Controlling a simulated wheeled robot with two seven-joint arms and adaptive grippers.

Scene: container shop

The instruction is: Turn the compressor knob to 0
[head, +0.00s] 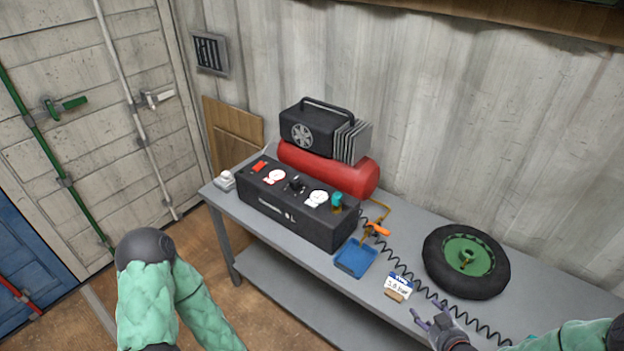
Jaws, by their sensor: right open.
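The compressor (330,170) stands at the back of the grey bench, with a red tank and a black motor on top. Its black control panel (290,212) faces me and carries two white gauges. A black knob (296,184) sits between the gauges; its setting is too small to read. A teal knob (337,200) is at the panel's right end. My right gripper (428,317) is open and empty over the bench's front edge, right of the panel and well apart from it. My left arm shows at lower left, but its gripper is out of view.
A wheel with a green hub (466,254) lies on the bench (408,236) at right. A blue tray (355,258), an orange-handled air tool (376,229), a coiled black hose (408,277) and a small card (398,286) lie between panel and right gripper. A red switch (259,166) is on the panel's left.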

